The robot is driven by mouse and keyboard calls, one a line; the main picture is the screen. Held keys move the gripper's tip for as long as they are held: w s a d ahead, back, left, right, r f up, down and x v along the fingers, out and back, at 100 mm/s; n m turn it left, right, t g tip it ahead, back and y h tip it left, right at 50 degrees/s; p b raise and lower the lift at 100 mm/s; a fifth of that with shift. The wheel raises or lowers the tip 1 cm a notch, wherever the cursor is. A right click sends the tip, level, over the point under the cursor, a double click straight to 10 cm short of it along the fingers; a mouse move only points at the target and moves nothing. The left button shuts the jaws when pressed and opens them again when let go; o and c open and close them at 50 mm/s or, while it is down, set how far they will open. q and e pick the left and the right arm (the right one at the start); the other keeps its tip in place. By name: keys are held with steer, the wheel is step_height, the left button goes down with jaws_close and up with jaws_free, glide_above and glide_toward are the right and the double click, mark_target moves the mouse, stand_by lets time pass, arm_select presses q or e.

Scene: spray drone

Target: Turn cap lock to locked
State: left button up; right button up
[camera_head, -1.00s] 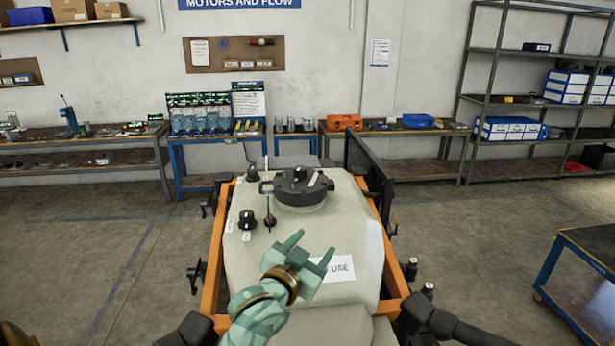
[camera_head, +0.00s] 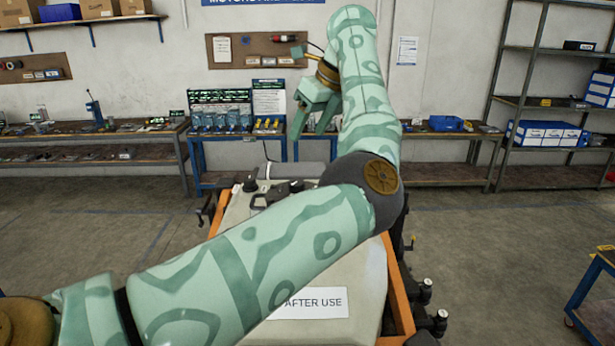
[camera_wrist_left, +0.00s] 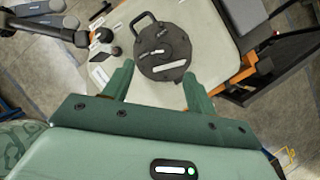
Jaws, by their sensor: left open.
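The round dark cap (camera_wrist_left: 160,68) sits on top of the cream tank (camera_wrist_left: 205,35) in the left wrist view. It has a loop handle at its rim and small white labels on its face. I cannot read the lock's position. In the head view my left arm hides most of the cap, and only a dark part of it (camera_head: 284,190) shows. My left gripper (camera_head: 312,124) is open and empty, raised with its fingers pointing down. In the left wrist view the fingers of this gripper (camera_wrist_left: 158,70) appear on either side of the cap; contact is not visible. My right gripper is out of view.
Small black knobs (camera_wrist_left: 112,52) stand on the tank beside the cap. An orange frame (camera_head: 396,290) surrounds the tank, which bears an "AFTER USE" label (camera_head: 310,303). Benches and a shelf rack (camera_head: 520,100) line the back wall. Open floor lies at left.

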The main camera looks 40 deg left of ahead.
arm_select(q)
steer(key=d, duration=0.2)
steer(key=p, duration=0.3)
glide_toward(298, 180)
steer(key=shift+t+h, duration=0.3)
steer(key=shift+h, duration=0.1)
steer(key=x, duration=0.2)
steer(key=s+x, duration=0.1)
steer(key=x, duration=0.5)
steer(key=shift+s+a+f, duration=0.1)
steer(key=shift+s+a, duration=0.1)
steer(key=shift+s, duration=0.05)
steer(key=shift+w+a+f, duration=0.1)
steer(key=shift+w+f, duration=0.05)
steer(key=shift+f, duration=0.25)
steer(key=c, duration=1)
